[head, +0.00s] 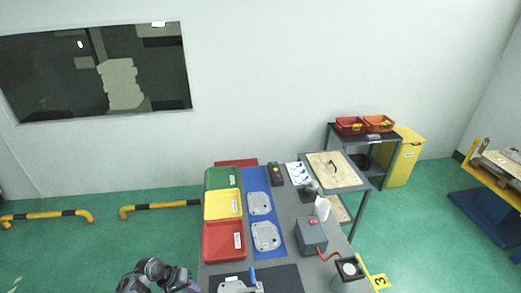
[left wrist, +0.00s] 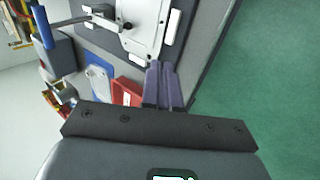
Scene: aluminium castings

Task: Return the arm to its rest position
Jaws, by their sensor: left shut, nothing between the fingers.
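My left arm comes in at the bottom left of the head view, with its gripper (head: 192,287) low beside the table's left edge. In the left wrist view the two purple fingers (left wrist: 162,86) are together with nothing between them. A light metal casting (left wrist: 147,28) lies beyond the fingertips on a dark mat, beside a clamp with a blue handle (left wrist: 42,27). The same casting is partly cut off in the head view (head: 232,286). Two more castings, a far one (head: 259,203) and a near one (head: 266,236), lie on a blue mat. My right gripper is not in view.
Green (head: 223,179), yellow (head: 222,205) and red (head: 222,241) trays line the table's left side. A grey box with a red button (head: 311,236) stands at the right. A side table (head: 336,171) and a shelf with bins (head: 350,125) stand behind. Open green floor lies left.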

